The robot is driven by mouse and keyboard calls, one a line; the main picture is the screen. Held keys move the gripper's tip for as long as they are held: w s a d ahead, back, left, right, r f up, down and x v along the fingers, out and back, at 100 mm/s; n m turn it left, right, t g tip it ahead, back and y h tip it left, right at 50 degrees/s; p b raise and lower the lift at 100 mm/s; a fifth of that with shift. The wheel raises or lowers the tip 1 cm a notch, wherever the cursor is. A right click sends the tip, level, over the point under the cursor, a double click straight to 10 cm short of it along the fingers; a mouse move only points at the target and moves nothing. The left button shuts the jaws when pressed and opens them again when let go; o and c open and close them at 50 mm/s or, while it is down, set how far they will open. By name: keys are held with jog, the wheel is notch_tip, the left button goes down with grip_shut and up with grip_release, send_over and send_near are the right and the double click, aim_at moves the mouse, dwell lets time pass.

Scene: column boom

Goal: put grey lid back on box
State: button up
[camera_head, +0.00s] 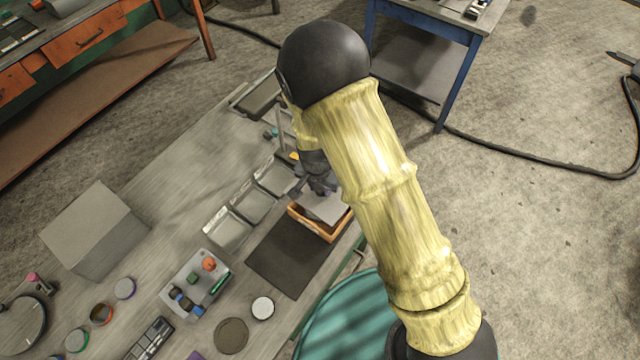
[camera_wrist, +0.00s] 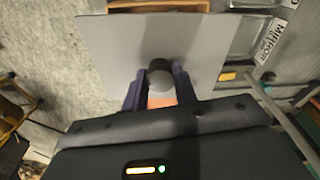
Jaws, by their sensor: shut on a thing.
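The grey lid (camera_wrist: 112,42) is a flat plate with a dark round knob (camera_wrist: 160,77) at its middle. My gripper (camera_wrist: 160,92) is shut on that knob, with a purple finger on each side. In the head view the lid (camera_head: 322,208) is just over the orange-brown box (camera_head: 318,228), and my gripper (camera_head: 318,186) is above it, partly behind my arm. The box's front and left walls show below the lid. In the wrist view only a strip of the box (camera_wrist: 180,6) shows past the lid's edge. I cannot tell whether the lid touches the rim.
A dark mat (camera_head: 285,258) lies left of the box, and clear trays (camera_head: 250,204) stand in a row behind it. A grey bin (camera_head: 192,285) with small items stands further left. A large grey block (camera_head: 95,230) is at far left. The table edge is close on the right.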

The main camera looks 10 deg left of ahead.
aim_at(320, 199)
jog(key=shift+w+f+b, duration=0.1)
jog(key=shift+f+b, duration=2.4)
jog(key=shift+f, duration=0.85)
jog(key=shift+r, duration=0.1)
jog(key=shift+a+f, duration=0.1)
jog(key=shift+f, duration=0.5)
jog(key=shift+s, duration=0.2)
jog(key=shift+w, duration=0.2)
jog(key=o, duration=1.6)
jog(key=shift+c, duration=0.2)
